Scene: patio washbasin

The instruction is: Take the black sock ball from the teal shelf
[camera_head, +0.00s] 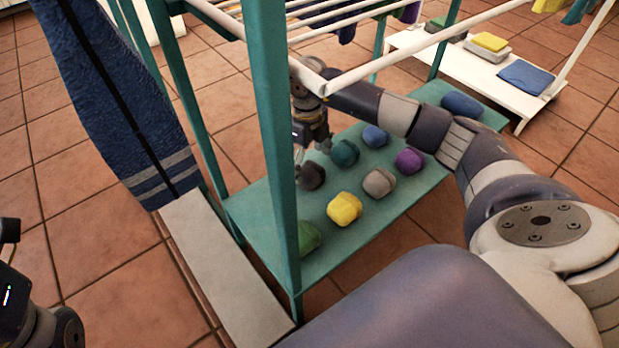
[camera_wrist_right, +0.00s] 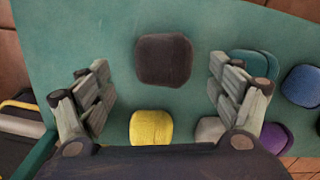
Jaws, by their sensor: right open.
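The black sock ball (camera_head: 313,177) lies on the teal shelf (camera_head: 420,190), beside the teal post. In the right wrist view the dark ball (camera_wrist_right: 164,60) sits centred between the two spread fingers, touching neither. My right gripper (camera_head: 311,150) is open and empty, pointing down just above the ball; it also shows in the wrist view (camera_wrist_right: 159,78). The post and gripper hide part of the ball in the head view. Part of my left gripper (camera_head: 12,270) shows at the left edge, its fingers mostly cut off.
Around the ball lie a teal ball (camera_head: 345,153), a yellow ball (camera_head: 344,208), a grey ball (camera_head: 379,183) and several others. A teal post (camera_head: 275,110) stands close by. White rack bars (camera_head: 400,60) run above the shelf. A blue striped cloth (camera_head: 115,95) hangs at left.

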